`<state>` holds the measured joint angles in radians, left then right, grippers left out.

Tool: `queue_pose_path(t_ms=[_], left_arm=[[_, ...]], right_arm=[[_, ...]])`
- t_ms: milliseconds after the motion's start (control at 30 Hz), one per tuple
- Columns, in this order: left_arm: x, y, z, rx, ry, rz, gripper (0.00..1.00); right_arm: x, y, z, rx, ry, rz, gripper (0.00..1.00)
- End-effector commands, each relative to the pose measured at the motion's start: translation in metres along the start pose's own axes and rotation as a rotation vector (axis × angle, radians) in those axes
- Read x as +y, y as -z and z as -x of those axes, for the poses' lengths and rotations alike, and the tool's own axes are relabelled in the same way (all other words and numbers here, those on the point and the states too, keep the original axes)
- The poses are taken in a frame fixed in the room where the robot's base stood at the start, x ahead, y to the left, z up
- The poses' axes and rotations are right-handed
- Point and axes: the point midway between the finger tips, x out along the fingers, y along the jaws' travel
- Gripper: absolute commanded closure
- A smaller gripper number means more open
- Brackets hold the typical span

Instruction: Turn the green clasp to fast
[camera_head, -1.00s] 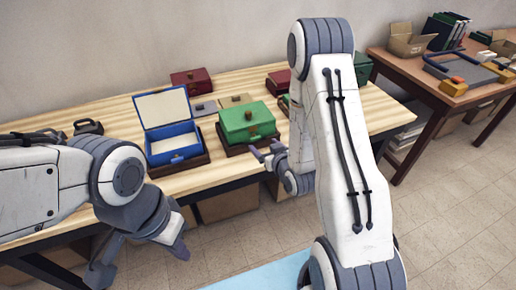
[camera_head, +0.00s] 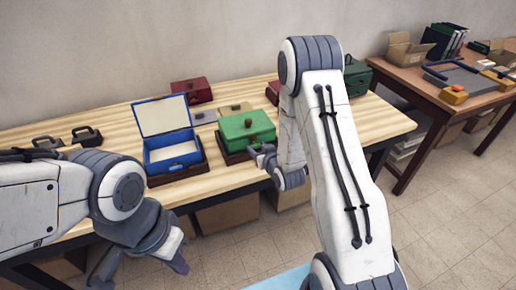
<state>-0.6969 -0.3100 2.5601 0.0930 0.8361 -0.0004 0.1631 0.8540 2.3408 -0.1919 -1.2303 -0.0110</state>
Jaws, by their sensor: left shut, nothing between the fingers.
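The green box (camera_head: 235,128) stands shut on a dark wooden base near the table's front edge. Small brown fittings show on its lid and front. The clasp is too small to make out, so its setting cannot be told. My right gripper (camera_head: 261,153) is at the box's front right corner, very close to it. Whether it touches the box and how far apart its fingers are cannot be told. My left gripper (camera_head: 174,258) is low in front of the table, shut and empty, away from the box.
An open blue box (camera_head: 172,160) stands left of the green box. A dark red box (camera_head: 191,91) is behind. Another green box (camera_head: 357,77) is partly hidden by my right arm. Dark handled pieces (camera_head: 87,136) lie at left. The wooden table (camera_head: 110,124) has bare room.

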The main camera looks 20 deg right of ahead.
Motion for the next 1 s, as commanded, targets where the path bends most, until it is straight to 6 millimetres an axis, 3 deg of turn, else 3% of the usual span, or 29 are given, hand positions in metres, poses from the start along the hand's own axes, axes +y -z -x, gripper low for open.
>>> queue_pose_path(t_ms=[33,100,567,1000], left_arm=[[0.0,0.0,0.0,0.0,0.0,0.0,1.0],[0.0,0.0,0.0,0.0,0.0,0.0,1.0],[0.0,0.0,-0.005,0.0,0.0,0.0,1.0],[-0.001,-0.001,-0.017,0.0,0.0,0.0,1.0]], right_arm=[[0.0,0.0,0.0,0.0,0.001,0.0,0.75],[0.0,0.0,0.0,0.0,0.001,0.0,1.0],[0.003,-0.001,0.0,0.0,0.04,-0.098,1.0],[0.009,-0.003,-0.001,0.001,0.187,-0.451,1.0]])
